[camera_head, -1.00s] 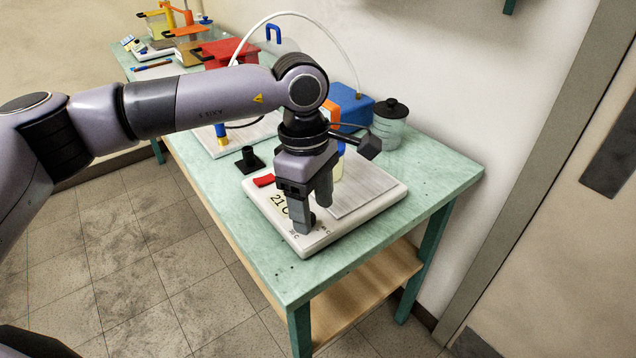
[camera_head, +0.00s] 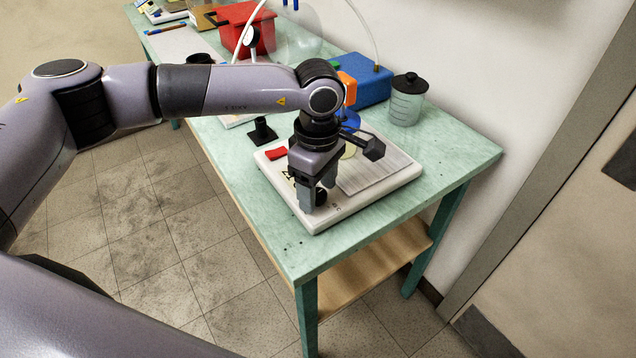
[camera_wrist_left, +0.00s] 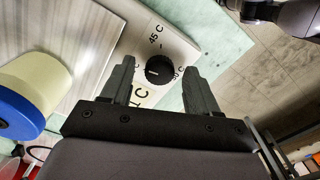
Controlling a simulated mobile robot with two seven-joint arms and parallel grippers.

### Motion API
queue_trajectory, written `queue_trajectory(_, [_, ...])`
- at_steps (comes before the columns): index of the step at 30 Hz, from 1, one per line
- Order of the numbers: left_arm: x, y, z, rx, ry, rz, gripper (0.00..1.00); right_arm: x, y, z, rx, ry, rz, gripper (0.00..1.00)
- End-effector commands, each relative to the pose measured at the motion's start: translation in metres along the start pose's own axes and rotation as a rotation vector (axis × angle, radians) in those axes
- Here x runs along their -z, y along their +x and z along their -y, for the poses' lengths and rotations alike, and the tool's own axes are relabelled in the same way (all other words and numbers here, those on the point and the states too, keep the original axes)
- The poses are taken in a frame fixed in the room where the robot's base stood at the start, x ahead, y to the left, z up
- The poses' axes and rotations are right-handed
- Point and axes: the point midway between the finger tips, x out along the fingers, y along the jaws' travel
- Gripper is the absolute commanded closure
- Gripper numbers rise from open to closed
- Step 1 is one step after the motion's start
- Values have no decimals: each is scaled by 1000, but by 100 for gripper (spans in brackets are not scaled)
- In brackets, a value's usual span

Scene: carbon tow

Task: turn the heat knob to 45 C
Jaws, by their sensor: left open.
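The heat knob (camera_wrist_left: 159,70) is round and black with a pale pointer line, on the front strip of the white hotplate (camera_head: 340,215). In the left wrist view the "45 C" label (camera_wrist_left: 156,34) is beyond the knob. Another label (camera_wrist_left: 178,73) to its right is partly hidden by a finger. A large display (camera_wrist_left: 140,97) ending in "1 C" is partly covered. My left gripper (camera_head: 316,190) points down over the hotplate's front corner. Its open fingers (camera_wrist_left: 159,68) appear on either side of the knob; whether they touch it is unclear. My right gripper is out of view.
A flask with a blue collar (camera_head: 350,125) stands on the hotplate behind my gripper. A black stand (camera_head: 262,132), a blue box (camera_head: 372,82) and a lidded jar (camera_head: 407,100) are nearby. The green table's (camera_head: 440,165) right end is clear.

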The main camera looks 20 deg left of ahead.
Motion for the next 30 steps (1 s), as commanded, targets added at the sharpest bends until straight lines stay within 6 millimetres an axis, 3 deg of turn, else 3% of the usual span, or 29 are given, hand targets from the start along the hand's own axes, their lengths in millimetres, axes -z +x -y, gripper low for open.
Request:
queue_trajectory(3, [0,0,0,0,0,0,40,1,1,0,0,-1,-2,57])
queue_trajectory(9, [0,0,0,0,0,0,96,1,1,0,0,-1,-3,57])
queue_trajectory(20, [0,1,0,0,-45,1,96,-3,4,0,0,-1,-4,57])
queue_trajectory(30, [0,3,0,-1,-279,2,96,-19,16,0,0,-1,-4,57])
